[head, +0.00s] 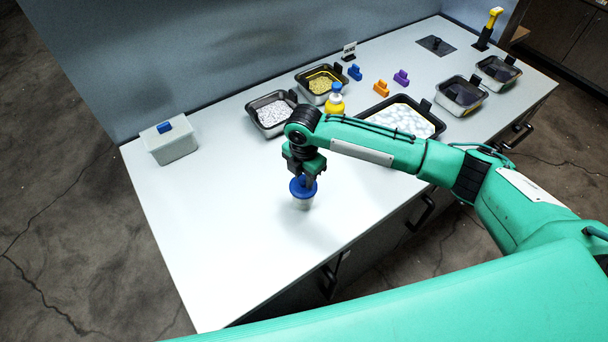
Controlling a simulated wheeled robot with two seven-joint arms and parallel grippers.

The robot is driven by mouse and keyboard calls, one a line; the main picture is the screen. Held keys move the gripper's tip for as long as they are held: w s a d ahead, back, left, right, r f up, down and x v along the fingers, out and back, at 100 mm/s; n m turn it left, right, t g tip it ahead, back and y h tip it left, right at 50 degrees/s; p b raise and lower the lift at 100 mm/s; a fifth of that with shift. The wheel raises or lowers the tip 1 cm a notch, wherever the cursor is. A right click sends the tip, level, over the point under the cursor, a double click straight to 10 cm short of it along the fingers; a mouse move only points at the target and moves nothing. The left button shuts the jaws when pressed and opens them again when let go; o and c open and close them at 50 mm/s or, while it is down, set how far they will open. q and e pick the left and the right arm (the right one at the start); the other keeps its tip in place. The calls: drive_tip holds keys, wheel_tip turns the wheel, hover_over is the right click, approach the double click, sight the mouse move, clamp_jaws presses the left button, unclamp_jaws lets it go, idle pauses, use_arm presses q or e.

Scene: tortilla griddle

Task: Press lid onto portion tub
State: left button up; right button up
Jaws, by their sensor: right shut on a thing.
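My right gripper (304,180) points down over the counter and is shut on the blue lid (296,190). The portion tub (302,204), small and whitish, stands upright on the counter directly under the lid. The lid covers the tub's mouth in this view. I cannot tell whether the lid is seated on the rim or just above it. The fingers hide part of the lid. My left gripper is not in view.
A lidded white box (173,145) with a blue handle stands at left. The counter's (225,230) front left is clear.

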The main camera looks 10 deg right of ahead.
drive_tip(key=shift+f, duration=0.2)
idle(0.5)
drive_tip(key=o, duration=1)
